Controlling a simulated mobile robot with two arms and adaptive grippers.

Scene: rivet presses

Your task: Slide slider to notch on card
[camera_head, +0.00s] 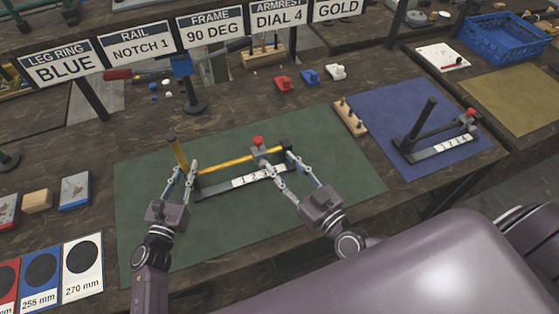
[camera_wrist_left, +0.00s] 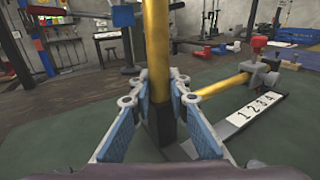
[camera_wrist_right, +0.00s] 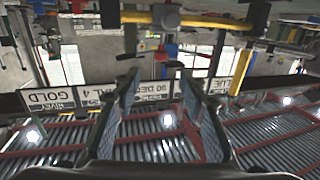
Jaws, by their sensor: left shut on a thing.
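A yellow rail (camera_head: 225,163) runs over a dark base with a numbered strip (camera_head: 258,176) on the green mat. A grey slider with a red knob (camera_head: 258,141) sits on the rail, toward its right end. My left gripper (camera_head: 181,172) is shut on the gold upright post (camera_wrist_left: 157,50) at the rail's left end, just above its black foot. My right gripper (camera_head: 279,161) is open beside the slider, its fingers near the rail. The right wrist view shows the slider (camera_wrist_right: 166,16) beyond the open, empty fingers. The card (camera_head: 137,47) reads RAIL NOTCH 1.
A similar dark rail device (camera_head: 428,135) stands on the blue mat (camera_head: 375,105) at the right. A wooden peg block (camera_head: 350,117) lies between the mats. Red, blue and white parts lie behind. The green mat (camera_head: 240,235) is clear in front.

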